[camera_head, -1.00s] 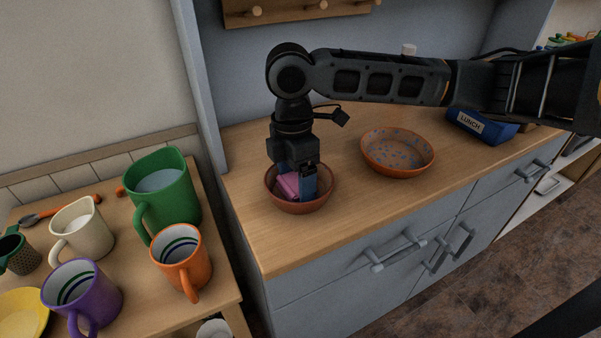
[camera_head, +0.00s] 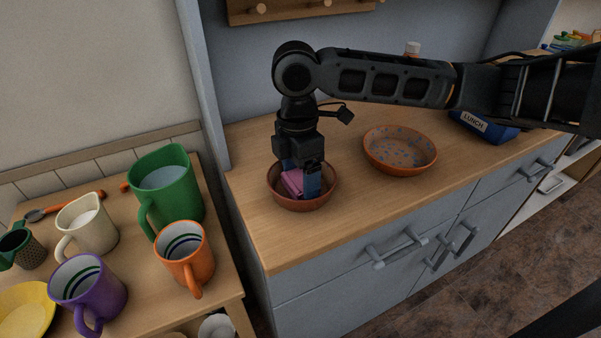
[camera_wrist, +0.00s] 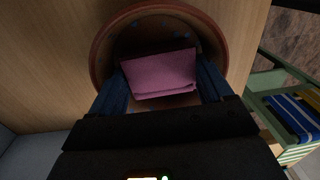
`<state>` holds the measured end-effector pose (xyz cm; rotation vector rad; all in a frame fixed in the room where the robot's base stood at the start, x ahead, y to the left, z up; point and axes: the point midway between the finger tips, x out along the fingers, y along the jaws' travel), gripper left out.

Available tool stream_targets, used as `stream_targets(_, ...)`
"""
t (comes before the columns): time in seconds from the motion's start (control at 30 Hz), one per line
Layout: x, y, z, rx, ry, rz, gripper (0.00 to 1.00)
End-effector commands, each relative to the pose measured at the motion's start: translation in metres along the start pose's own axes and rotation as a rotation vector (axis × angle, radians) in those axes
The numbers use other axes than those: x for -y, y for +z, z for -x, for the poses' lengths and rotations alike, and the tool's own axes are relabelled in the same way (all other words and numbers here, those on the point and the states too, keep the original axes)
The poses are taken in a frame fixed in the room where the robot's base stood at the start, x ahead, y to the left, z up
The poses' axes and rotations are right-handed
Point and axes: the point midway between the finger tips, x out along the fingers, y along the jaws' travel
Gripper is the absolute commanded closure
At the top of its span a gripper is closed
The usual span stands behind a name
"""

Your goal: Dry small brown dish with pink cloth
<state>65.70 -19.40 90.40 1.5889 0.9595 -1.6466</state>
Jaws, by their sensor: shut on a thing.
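The small brown dish (camera_head: 286,202) stands upright on the wooden counter, near its left end. It also shows in the wrist view (camera_wrist: 101,50), with blue specks on its inside. My gripper (camera_head: 301,180) points down into the dish. Its blue fingers are shut on the folded pink cloth (camera_head: 292,182), which also shows between the fingertips in the wrist view (camera_wrist: 160,75). The cloth is inside the dish, low over its bottom; I cannot tell how firmly it touches. The fingers and cloth hide part of the dish's inside.
A larger orange-brown bowl with blue specks (camera_head: 400,168) stands to the right on the counter. A blue lunch box (camera_head: 484,127) is farther right. The lower table at left holds a green mug (camera_head: 178,205), an orange mug (camera_head: 186,250), a purple mug (camera_head: 88,290) and a cream jug (camera_head: 88,228).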

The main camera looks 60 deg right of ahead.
Motion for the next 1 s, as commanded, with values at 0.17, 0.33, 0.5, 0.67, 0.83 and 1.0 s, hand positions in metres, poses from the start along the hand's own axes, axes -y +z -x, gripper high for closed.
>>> stream_targets(0.17,0.0,0.012,0.0,0.002,-0.002,-0.004,0.45)
stream_targets(0.33,0.0,0.009,0.001,0.002,-0.002,-0.002,0.45)
stream_targets(0.5,0.001,-0.002,0.001,0.001,-0.003,0.0,0.45)
stream_targets(0.67,0.0,-0.004,0.0,0.002,-0.002,-0.003,0.45)
stream_targets(0.83,0.0,0.006,0.001,0.002,-0.002,-0.006,0.45)
stream_targets(1.0,0.0,0.013,0.002,0.002,-0.002,-0.003,0.45)
